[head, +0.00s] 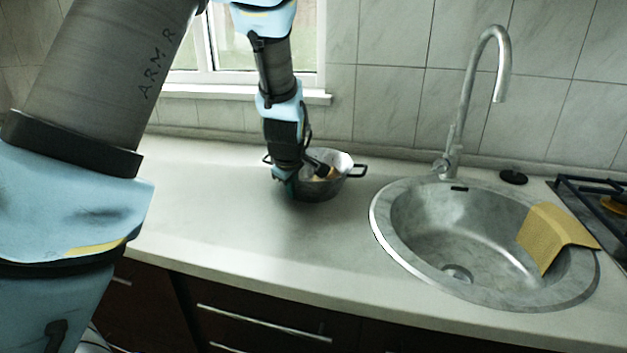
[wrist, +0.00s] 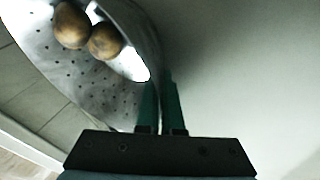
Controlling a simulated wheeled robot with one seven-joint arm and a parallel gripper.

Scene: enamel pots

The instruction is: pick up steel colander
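The steel colander (head: 322,190) stands on the counter left of the sink, a grey bowl with dark side handles. In the wrist view the colander (wrist: 92,82) shows its perforated inner wall, and two round brown items (wrist: 71,25) lie inside it. My gripper (head: 288,181) is down at the colander's left near side. In the wrist view my gripper's green fingers (wrist: 160,100) are close together with the colander's wall between them, one finger inside and one outside. They look shut on the wall. The fingertips are partly hidden in the head view.
A round sink (head: 425,215) with a yellow cloth (head: 552,236) over its right edge is to the right. A tall faucet (head: 466,110) stands behind it. A hob (head: 600,205) is at the far right. The counter (head: 225,220) in front of the colander is clear.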

